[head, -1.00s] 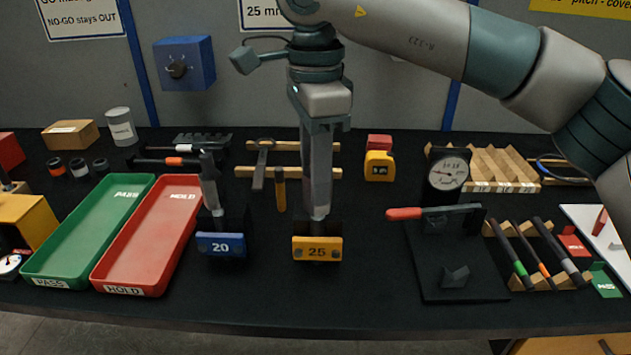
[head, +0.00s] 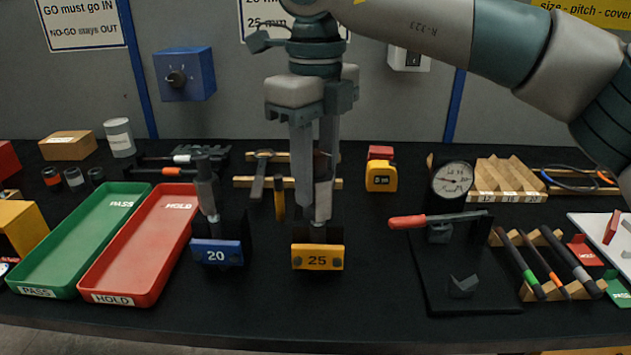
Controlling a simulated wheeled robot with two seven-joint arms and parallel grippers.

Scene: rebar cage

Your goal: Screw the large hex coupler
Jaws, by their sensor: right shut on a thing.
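The large hex coupler (head: 323,200) shows as a light grey upright piece above the yellow stand marked 25 (head: 318,257). It is partly hidden by the fingers, and a darker bar end shows above it between them. My right gripper (head: 316,207) points straight down over this stand and is shut on the coupler. Whether the threads are engaged cannot be seen. The blue stand marked 20 (head: 217,252) to the left holds another upright grey piece (head: 206,188). My left gripper is not in view.
A green PASS tray (head: 35,291) and a red HOLD tray (head: 112,298) lie at left. A clamp fixture with a red handle (head: 407,222) and a dial gauge (head: 452,179) stand at right. A hammer-like tool (head: 259,178) and yellow tape measure (head: 381,177) lie behind.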

